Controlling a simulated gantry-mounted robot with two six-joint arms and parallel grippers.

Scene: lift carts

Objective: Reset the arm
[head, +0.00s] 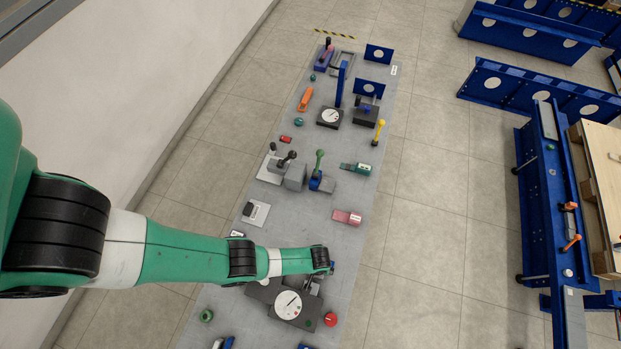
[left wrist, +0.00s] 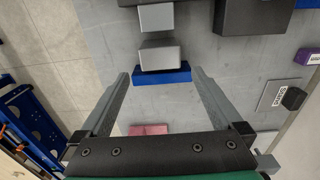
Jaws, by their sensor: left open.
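My left arm comes in from the left in the head view, stretched over the near part of the grey panel (head: 335,232). Its wrist ends above a dark device with a white round dial (head: 288,304). In the head view my left gripper is mostly hidden by the wrist. In the left wrist view my left gripper (left wrist: 162,76) is open, its two fingers spread wide. Grey blocks (left wrist: 158,54) on a blue base (left wrist: 162,77) show beyond and between the fingertips. I see nothing held. My right gripper is not in view.
The panel carries several levers and fixtures, including a green-knobbed lever (head: 319,165), a yellow handle (head: 379,130), a pink block (head: 347,217) and a red knob (head: 330,319). Blue steel frames (head: 545,190) stand on the right. Tiled floor (head: 430,200) between is clear. A white wall is at left.

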